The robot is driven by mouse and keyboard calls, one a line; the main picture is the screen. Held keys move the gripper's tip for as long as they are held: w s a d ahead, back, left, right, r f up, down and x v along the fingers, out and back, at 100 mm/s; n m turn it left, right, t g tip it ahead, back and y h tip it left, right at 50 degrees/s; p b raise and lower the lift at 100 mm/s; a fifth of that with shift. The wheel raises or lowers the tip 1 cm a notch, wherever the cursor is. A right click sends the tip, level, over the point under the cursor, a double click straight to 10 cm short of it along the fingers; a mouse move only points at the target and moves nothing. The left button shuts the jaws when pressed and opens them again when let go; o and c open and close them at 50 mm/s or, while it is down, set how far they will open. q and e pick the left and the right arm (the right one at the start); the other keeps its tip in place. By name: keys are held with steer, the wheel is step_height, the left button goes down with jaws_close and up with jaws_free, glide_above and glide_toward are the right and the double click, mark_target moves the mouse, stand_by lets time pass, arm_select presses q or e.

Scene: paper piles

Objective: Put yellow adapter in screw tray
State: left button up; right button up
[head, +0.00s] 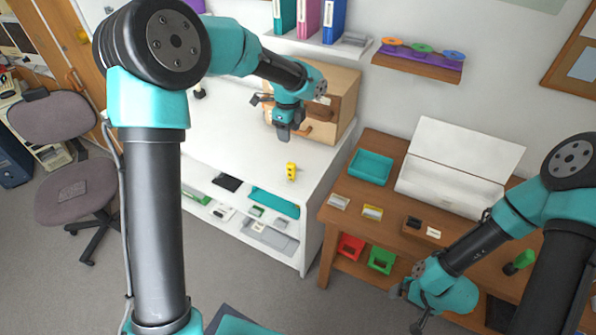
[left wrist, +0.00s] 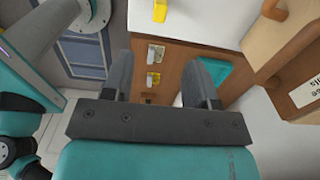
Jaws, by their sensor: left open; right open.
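The yellow adapter (head: 291,171) stands on the white cabinet top, near its front edge. It also shows at the top of the left wrist view (left wrist: 160,10). A shallow teal tray (head: 370,167) lies on the wooden table to the right; I cannot tell for sure that it is the screw tray. It also shows in the left wrist view (left wrist: 214,72). My left gripper (head: 272,116) is open and empty above the cabinet, beside the wooden drawer box and apart from the adapter. My right gripper (head: 407,309) is open and empty at lower right, in front of the table.
The wooden drawer box (head: 342,100) stands at the back of the cabinet. On the table are an open white box (head: 450,185) and small labelled holders (head: 372,212). Red (head: 350,247) and green (head: 382,260) bins sit below. A gap separates cabinet and table.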

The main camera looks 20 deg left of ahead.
mark_target(291, 164)
stand_by(0.3)
arm_select(q)
step_height(291, 164, down, 12)
steer(key=shift+r, duration=0.2)
steer(key=shift+f, duration=0.25)
stand_by(0.3)
steer(key=shift+d+f, duration=0.2)
steer(key=shift+f, duration=2.4)
jaws_close()
